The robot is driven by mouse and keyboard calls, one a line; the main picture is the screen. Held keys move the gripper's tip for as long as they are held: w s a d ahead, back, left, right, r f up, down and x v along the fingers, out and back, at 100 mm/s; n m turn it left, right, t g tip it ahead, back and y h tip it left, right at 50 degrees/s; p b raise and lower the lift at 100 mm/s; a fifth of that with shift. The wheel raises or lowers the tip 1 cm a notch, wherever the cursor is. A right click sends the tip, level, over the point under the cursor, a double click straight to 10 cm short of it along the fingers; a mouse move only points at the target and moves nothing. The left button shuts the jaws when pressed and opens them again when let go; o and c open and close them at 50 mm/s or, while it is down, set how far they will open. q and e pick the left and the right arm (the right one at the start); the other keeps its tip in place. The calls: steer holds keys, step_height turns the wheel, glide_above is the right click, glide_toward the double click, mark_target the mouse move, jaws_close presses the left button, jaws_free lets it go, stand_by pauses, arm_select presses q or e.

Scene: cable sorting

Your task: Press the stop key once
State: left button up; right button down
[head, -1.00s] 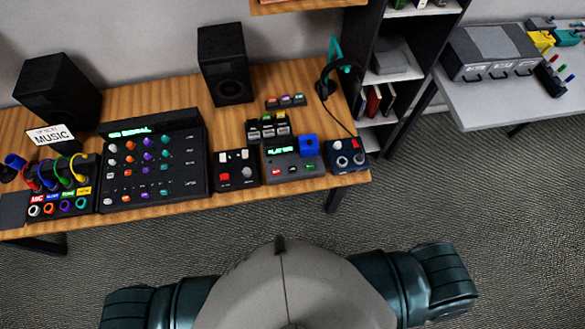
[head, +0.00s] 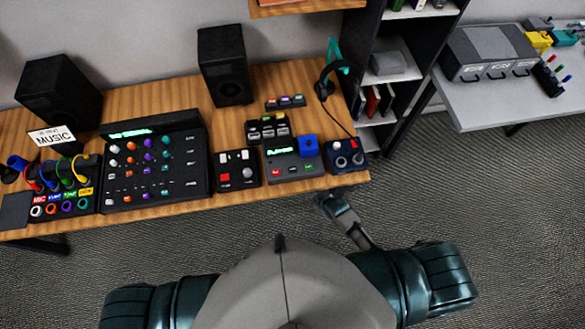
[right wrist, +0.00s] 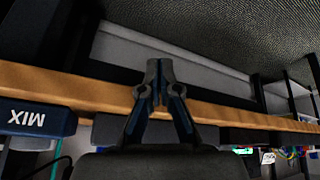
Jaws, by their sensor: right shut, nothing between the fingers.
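The grey player box (head: 283,176) with a lit green display stands near the table's front edge. It has a red key (head: 275,172) and a green key (head: 311,167) at its front; their lettering is too small to read. A blue block (head: 308,146) sits at its upper right corner. My right gripper (head: 323,198) is in front of the table edge, to the lower right of the player, apart from it. In the right wrist view its fingers (right wrist: 159,72) are together and empty. My left gripper is out of view.
The wooden table's front edge (right wrist: 75,90) lies across the right wrist view, with a blue box marked MIX (right wrist: 36,117) upside down at left. Headphones (head: 335,72) stand behind.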

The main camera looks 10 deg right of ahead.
step_height(320, 180, up, 4)
steer(key=w+a, duration=0.1)
steer(key=a, duration=0.1)
steer(key=n+t+y, duration=0.1)
steer(key=n+y, duration=0.1)
steer(key=n, duration=0.3)
glide_toward(293, 170)
steer(key=x, duration=0.4)
steer(key=shift+s+f, duration=0.1)
steer(key=shift+s, duration=0.25)
steer(key=w+a+r+n+y, duration=0.1)
steer(key=w+r+n+y, duration=0.1)
steer(key=r+n, duration=0.4)
step_height(293, 170, up, 2)
steer(key=shift+w+a+r+p, duration=0.1)
steer(key=shift+w+a+p, duration=0.25)
steer(key=shift+w, duration=0.45)
step_height(293, 170, down, 8)
steer(key=b, duration=0.7)
steer(key=shift+f, duration=0.45)
